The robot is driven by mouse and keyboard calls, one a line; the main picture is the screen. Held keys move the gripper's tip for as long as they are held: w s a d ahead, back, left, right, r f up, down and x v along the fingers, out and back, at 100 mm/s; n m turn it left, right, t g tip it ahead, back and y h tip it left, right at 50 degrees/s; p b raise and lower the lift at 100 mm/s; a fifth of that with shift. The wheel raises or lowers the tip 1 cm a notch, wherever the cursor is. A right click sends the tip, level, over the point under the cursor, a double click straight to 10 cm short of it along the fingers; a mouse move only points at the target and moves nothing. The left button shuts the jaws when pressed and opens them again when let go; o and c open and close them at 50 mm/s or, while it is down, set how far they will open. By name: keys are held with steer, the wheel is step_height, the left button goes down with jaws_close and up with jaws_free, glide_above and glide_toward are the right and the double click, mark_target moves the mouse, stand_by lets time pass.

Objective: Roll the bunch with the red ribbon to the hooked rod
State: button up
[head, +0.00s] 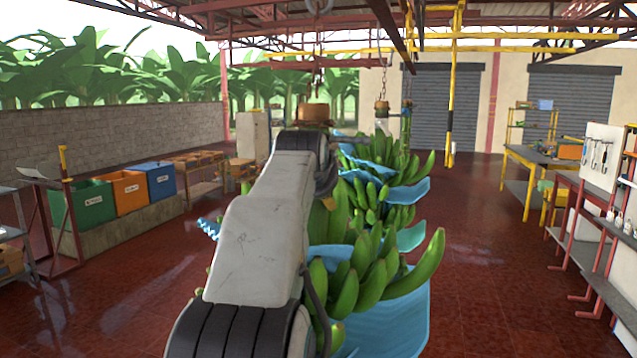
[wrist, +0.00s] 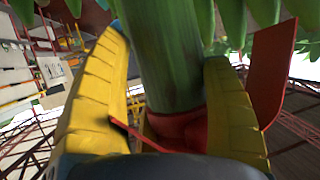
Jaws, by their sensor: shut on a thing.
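My gripper (wrist: 165,55) has its yellow ribbed fingers shut on a thick green stem (wrist: 160,35) in the wrist view. A red ribbon (wrist: 185,128) is tied round this stem, low between the fingers, and one tail (wrist: 270,70) hangs free at the right. Green banana tips (wrist: 262,10) show at the top edge. In the head view, green banana bunches (head: 375,275) with blue sheets (head: 385,320) hang behind my arm, which hides the gripper and the ribbon. I cannot make out the hooked rod for certain.
Chains (head: 382,85) hang from the roof beams above the bunches. Green, orange and blue bins (head: 128,190) stand at the left. A workbench (head: 525,160) and a shelf rack (head: 600,255) stand at the right. Red floor (head: 480,260) is clear between the bunches and the rack.

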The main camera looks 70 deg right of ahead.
steer(key=shift+a+r, duration=0.15)
steer(key=shift+r, duration=0.3)
steer(key=o, duration=1.1)
steer(key=shift+a, duration=0.2)
steer(key=shift+o, duration=0.8)
steer(key=shift+d+f, duration=0.2)
steer(key=shift+a, duration=0.1)
steer(key=v, duration=1.2)
